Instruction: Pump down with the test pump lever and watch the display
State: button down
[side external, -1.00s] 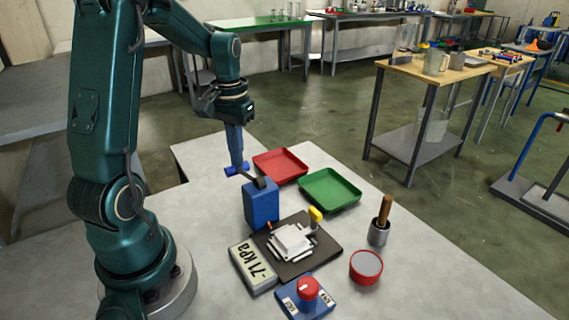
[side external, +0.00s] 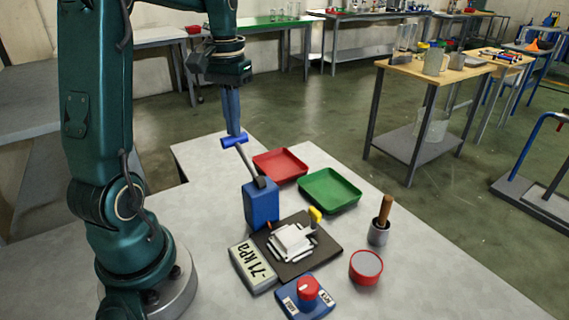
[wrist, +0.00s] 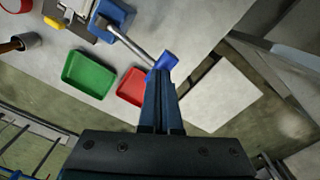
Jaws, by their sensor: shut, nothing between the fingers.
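The blue test pump (side external: 262,204) stands on the table, with a grey lever that ends in a blue crossbar handle (side external: 234,140). The lever slopes up and to the left from the pump top. My gripper (side external: 233,132) points down with its shut fingertips at the handle; whether they touch it or sit just above it I cannot tell. In the wrist view the fingertips (wrist: 161,75) are closed together right by the blue handle (wrist: 166,61), with nothing between them. The display (side external: 252,266) lies in front of the pump and reads -71 kPa.
A dark plate with a white device (side external: 292,240) sits beside the pump. A red tray (side external: 280,166) and a green tray (side external: 329,191) lie behind. A red-knobbed blue box (side external: 307,295), a red round container (side external: 366,267) and a grey cup with a wooden-handled tool (side external: 379,231) stand nearby.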

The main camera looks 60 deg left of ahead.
dwell(0.4)
jog(key=shift+r, duration=3)
dwell(4.2)
